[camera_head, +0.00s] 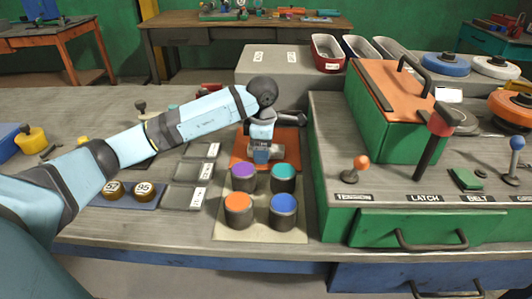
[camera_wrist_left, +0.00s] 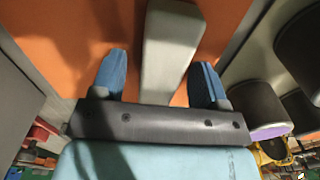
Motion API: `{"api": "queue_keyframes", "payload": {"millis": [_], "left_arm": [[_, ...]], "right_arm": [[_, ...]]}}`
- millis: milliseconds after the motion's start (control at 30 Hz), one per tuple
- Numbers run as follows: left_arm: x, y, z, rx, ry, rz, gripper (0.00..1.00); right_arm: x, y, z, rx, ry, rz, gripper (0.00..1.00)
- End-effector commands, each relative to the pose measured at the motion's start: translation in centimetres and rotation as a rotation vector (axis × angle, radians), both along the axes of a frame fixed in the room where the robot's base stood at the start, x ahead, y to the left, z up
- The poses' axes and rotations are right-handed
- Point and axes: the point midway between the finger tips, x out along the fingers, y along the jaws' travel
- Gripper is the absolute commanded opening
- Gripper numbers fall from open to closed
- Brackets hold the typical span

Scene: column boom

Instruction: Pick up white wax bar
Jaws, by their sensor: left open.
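The white wax bar (camera_wrist_left: 172,45) looks pale grey in the left wrist view and lies over an orange surface. Its near end is hidden by my gripper's dark palm edge. My left gripper (camera_wrist_left: 158,80) is open, with one blue fingertip on each side of the bar and orange showing in both gaps. In the head view my left gripper (camera_head: 262,155) points down over the orange mat (camera_head: 287,138), and the bar is mostly hidden there behind the fingers. I cannot tell whether the fingers touch the mat. My right gripper is in neither view.
Several dark cylinders with coloured tops, including an orange one (camera_head: 238,203), stand on a pale board just in front of the mat. A green cabinet (camera_head: 335,205) rises close on the right. A grey block (camera_head: 285,65) stands behind. Grey labelled trays (camera_head: 185,197) lie to the left.

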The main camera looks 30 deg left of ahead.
Motion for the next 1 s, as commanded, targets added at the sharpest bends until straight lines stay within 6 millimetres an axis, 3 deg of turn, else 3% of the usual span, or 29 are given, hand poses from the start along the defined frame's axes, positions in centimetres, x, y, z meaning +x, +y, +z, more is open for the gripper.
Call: {"api": "queue_keyframes", "payload": {"millis": [167, 400, 767, 1000], "left_arm": [[0.0, 0.0, 0.1, 0.0, -0.001, 0.0, 0.68], [0.0, 0.0, 0.1, 0.0, -0.001, 0.0, 0.14], [0.0, 0.0, 0.5, 0.0, -0.002, 0.0, 0.14], [0.1, 0.1, 3.5, 0.001, -0.005, 0.0, 0.14]], "right_arm": [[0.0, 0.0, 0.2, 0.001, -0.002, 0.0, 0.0], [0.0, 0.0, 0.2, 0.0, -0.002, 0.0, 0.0], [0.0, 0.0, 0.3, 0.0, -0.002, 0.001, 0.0], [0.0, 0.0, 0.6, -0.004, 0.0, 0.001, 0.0]]}}
